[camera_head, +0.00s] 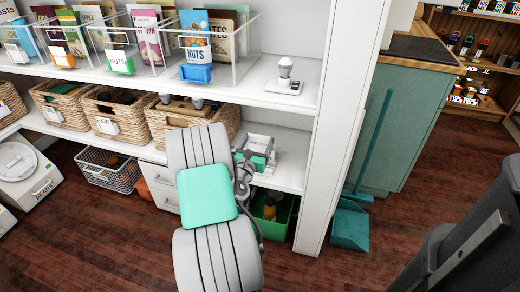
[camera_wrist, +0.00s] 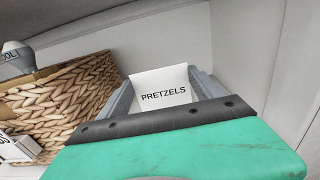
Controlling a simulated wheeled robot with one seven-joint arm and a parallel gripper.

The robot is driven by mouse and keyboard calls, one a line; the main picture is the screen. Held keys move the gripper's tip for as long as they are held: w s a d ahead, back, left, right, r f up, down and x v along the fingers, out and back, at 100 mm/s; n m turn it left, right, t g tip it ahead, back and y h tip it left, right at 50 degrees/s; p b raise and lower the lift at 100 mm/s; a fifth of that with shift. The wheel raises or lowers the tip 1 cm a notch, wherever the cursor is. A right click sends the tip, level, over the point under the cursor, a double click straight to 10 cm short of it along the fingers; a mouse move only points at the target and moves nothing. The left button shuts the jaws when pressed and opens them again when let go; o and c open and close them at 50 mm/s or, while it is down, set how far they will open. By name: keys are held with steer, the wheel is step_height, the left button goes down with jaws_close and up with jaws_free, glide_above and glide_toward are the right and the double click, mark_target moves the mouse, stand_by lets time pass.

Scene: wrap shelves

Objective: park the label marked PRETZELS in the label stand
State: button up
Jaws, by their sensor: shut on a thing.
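The white label marked PRETZELS (camera_wrist: 164,96) sits between the two grey fingers of my gripper (camera_wrist: 165,80) in the wrist view. The gripper is shut on the label, and its black printing reads upright with a slight tilt. In the head view my gripper (camera_head: 258,145) reaches into the right end of the lower shelf, right of the last wicker basket. The label there is too small to read. I cannot make out the label stand in either view; my gripper and arm hide part of that shelf.
A wicker basket (camera_wrist: 70,108) stands close left of my gripper, and the shelf's side wall (camera_wrist: 285,55) rises at right. A small white device (camera_head: 285,78) stands on the shelf above. A green bin (camera_head: 272,216) is below. Clear bins with bags, including NUTS (camera_head: 196,38), fill the upper shelf.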

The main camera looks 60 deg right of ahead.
steer(key=shift+s+d+f, duration=0.15)
steer(key=shift+s+d, duration=0.1)
steer(key=shift+s, duration=0.1)
steer(key=shift+a+p, duration=0.15)
steer(key=shift+p, duration=0.25)
step_height(320, 180, down, 6)
steer(key=b, duration=0.4)
steer(key=shift+b, duration=0.3)
steer(key=shift+p, duration=0.7)
stand_by(0.7)
steer(key=shift+f+b, duration=1.35)
steer(key=shift+f, duration=0.45)
steer(key=o, duration=1.8)
steer(key=shift+r, duration=0.1)
steer(key=shift+c, duration=0.2)
